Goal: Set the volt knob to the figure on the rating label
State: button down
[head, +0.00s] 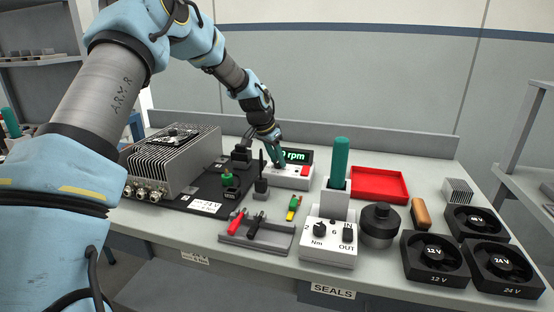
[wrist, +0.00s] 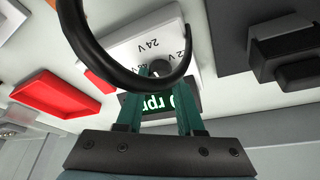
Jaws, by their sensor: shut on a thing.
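The volt knob (wrist: 157,73) is a small dark knob on a white box (wrist: 125,35) with "24 V" and "12 V" marks, mostly hidden by my fingers. The same white box (head: 293,180) stands at the back of the bench in the head view, in front of a display (head: 298,156) with green "rpm" text. My gripper (head: 279,165) points down onto the box. In the wrist view its teal fingers (wrist: 160,75) are shut on the knob. A white label (head: 203,206) lies on the black board; its print is too small to read.
A finned metal unit (head: 175,160) stands left of the box. A red tray (head: 378,184) and a green-handled tool (head: 340,158) in a white holder stand to the right. Black fans (head: 434,256) marked 12 V and 24 V lie at the right front.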

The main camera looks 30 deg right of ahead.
jog(key=c, duration=0.5)
grip_release()
jog(key=shift+c, duration=0.2)
jog(key=b+v, duration=0.2)
jog(key=v, duration=0.8)
jog(key=shift+r, duration=0.4)
jog(key=shift+a, duration=0.15)
jog(key=s+a+f+n+y, duration=0.1)
jog(key=s+a+f+n, duration=0.15)
jog(key=a, duration=0.85)
jog(key=s+a+f+n+y, duration=0.1)
jog(key=s+a+n, duration=0.3)
jog(key=a, duration=0.7)
jog(key=s+a+f+n+y, duration=0.2)
jog(key=s+a+n, duration=0.1)
jog(key=a, duration=0.7)
jog(key=s+a+f+n, duration=0.2)
jog(key=s+a+n, duration=0.2)
jog(key=s+a, duration=0.4)
jog(key=shift+s+a+f, duration=0.25)
jog(key=shift+s, duration=0.25)
